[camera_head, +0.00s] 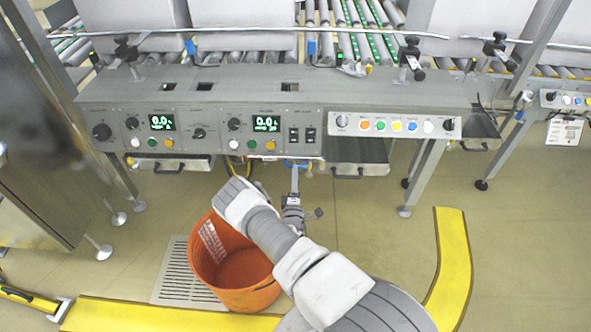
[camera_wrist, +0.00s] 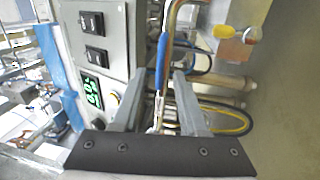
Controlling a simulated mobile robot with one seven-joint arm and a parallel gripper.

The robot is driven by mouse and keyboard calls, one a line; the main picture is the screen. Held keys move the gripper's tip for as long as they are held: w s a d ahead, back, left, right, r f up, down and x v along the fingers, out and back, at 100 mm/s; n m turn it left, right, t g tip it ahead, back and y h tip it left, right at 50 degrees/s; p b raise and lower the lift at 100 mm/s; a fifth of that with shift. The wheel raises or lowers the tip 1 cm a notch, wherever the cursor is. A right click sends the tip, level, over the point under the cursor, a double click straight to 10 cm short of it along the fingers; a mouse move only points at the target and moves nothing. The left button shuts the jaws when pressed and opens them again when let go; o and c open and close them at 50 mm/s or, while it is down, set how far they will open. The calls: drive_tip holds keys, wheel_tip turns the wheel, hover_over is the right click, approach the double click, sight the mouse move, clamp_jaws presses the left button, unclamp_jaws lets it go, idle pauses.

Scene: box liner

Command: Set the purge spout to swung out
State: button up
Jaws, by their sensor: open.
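The purge spout looks to be the bent metal pipe (camera_wrist: 174,18) with a blue sleeve (camera_wrist: 162,62) under the control panel. In the head view only a little of the blue sleeve (camera_head: 300,162) shows, below the panel's lower edge. My gripper (camera_wrist: 159,74) is open, with its fingers on either side of the sleeve's lower end in the wrist picture. I cannot tell whether they touch it. In the head view my gripper (camera_head: 294,172) reaches up to the panel's underside. The spout's outlet is not clear in either view.
An orange bucket (camera_head: 237,262) stands on the floor below, partly behind my arm, beside a floor grate (camera_head: 178,278). The control panel (camera_head: 218,117) is just above my gripper. Yellow and dark hoses (camera_wrist: 230,118) run behind the sleeve. Yellow barriers (camera_head: 452,262) edge the floor.

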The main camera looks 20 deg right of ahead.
drive_tip(key=shift+b+x, duration=0.4)
drive_tip(key=shift+x, duration=1.8)
drive_tip(key=shift+c, duration=0.3)
clamp_jaws()
